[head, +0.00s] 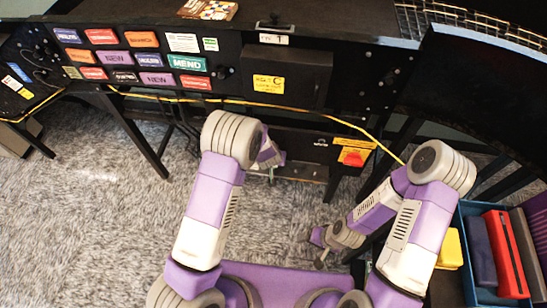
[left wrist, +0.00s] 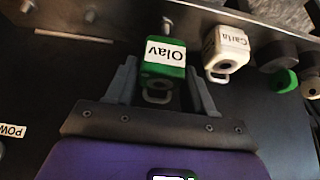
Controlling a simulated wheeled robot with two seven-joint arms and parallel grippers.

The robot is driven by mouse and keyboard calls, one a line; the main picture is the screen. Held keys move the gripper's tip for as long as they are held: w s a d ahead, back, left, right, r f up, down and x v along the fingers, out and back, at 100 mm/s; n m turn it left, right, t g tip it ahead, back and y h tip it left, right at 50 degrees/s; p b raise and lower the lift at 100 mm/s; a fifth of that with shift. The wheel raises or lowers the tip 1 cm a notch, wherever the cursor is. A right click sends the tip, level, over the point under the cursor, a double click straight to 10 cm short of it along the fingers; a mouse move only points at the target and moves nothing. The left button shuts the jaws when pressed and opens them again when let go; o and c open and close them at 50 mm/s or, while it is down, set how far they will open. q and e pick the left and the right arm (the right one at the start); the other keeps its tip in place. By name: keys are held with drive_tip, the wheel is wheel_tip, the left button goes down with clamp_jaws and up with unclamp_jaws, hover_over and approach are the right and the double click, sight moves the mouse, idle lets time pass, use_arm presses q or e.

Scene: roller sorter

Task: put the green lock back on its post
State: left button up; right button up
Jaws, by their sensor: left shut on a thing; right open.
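The green lock (left wrist: 164,55) with a white label reading "Olav" is between the fingers of my left gripper (left wrist: 160,72) in the left wrist view. The gripper is shut on it. A small metal post (left wrist: 166,24) shows just beyond the lock; I cannot tell whether the lock touches it. In the head view my left gripper (head: 269,158) is at the low black panel, partly hidden by my arm, and the lock cannot be made out. My right gripper (head: 319,244) is open and empty, low over the floor at the centre right.
A white lock (left wrist: 226,48) labelled "Carla" hangs beside the green one. Another green item (left wrist: 287,80) and dark round parts are farther right. A red switch (head: 353,159) on a yellow plate is right of my left gripper. A blue bin (head: 466,240) stands at right.

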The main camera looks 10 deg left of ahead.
use_arm(q)
drive_tip(key=shift+f+b, duration=0.35)
drive_tip(key=shift+f, duration=0.1)
drive_tip(key=shift+f+b, duration=0.85)
drive_tip(key=shift+f, duration=0.2)
drive_tip(key=shift+f, duration=0.3)
idle(0.5)
drive_tip(key=o, duration=1.2)
drive_tip(key=p+v, duration=0.2)
drive_tip(key=v, duration=0.6)
drive_tip(key=s+a+f+n+g, duration=0.1)
drive_tip(key=s+a+f, duration=0.1)
drive_tip(key=s, duration=0.2)
drive_tip(key=s+a+f+g+h+p, duration=0.1)
drive_tip(key=s+f, duration=0.2)
drive_tip(key=s, duration=0.2)
drive_tip(key=s+a+f+n+g, duration=0.1)
drive_tip(key=s+a+f, duration=0.1)
drive_tip(key=s, duration=0.2)
drive_tip(key=s+h, duration=0.1)
drive_tip(key=s, duration=0.3)
drive_tip(key=s+d+g+h, duration=0.1)
drive_tip(key=s, duration=0.3)
drive_tip(key=s+d+n+g+h+p, duration=0.1)
drive_tip(key=s, duration=0.2)
drive_tip(key=shift+s+d, duration=0.25)
drive_tip(key=shift+s, duration=0.15)
